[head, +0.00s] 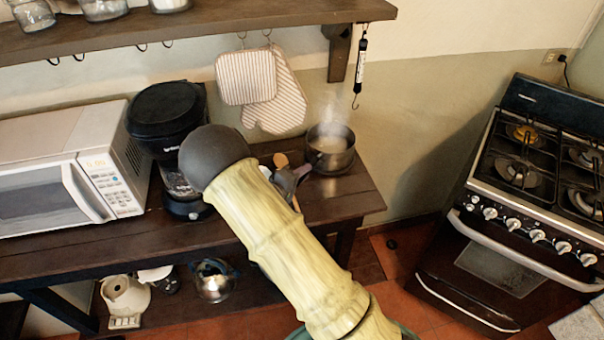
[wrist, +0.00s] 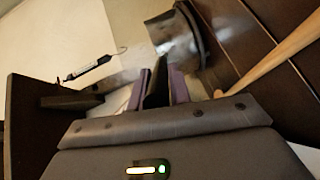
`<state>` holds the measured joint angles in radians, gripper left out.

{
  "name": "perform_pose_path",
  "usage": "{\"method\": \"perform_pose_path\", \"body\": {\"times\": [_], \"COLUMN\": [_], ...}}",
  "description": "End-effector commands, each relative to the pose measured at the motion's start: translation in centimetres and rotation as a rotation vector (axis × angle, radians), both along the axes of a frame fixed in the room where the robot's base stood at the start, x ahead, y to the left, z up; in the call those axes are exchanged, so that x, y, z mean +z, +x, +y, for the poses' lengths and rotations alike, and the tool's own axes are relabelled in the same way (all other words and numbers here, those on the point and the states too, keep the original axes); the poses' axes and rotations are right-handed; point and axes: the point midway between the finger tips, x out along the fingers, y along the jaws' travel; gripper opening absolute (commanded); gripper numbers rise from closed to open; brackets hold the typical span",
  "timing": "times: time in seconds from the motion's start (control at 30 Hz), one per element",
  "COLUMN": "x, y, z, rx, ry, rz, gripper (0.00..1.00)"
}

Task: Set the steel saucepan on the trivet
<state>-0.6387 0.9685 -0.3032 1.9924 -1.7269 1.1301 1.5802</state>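The steel saucepan (head: 331,160) is at the right end of the dark wooden table, with steam rising from it. It seems upright; I cannot tell whether it rests on the surface or is just above it. My gripper (head: 303,173) is at the handle on its left side. In the wrist view the saucepan (wrist: 176,38) is at the top, and its dark handle runs between the purple pads of my gripper (wrist: 158,82), which look closed against it. I see no trivet; the space under the saucepan is hidden.
A wooden spoon (wrist: 275,60) lies close beside the gripper. A black coffee maker (head: 168,120) and a microwave (head: 65,170) stand to the left. Oven mitts (head: 262,88) and a hanging scale (head: 361,65) hang behind. A stove (head: 535,180) stands at the right, across a floor gap.

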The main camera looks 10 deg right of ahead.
Motion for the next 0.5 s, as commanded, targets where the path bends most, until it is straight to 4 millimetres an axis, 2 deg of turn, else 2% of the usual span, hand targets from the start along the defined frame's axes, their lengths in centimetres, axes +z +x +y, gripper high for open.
{"method": "perform_pose_path", "body": {"times": [0.03, 0.1, 0.5], "x": [0.04, 0.04, 0.32], "y": [0.0, -0.01, -0.07], "z": [0.03, 0.08, 0.2], "rx": [0.0, 0.001, 0.002], "ry": [0.0, 0.0, 0.0], "rz": [0.0, 0.0, 0.0], "gripper": [0.29, 0.39, 0.39]}}
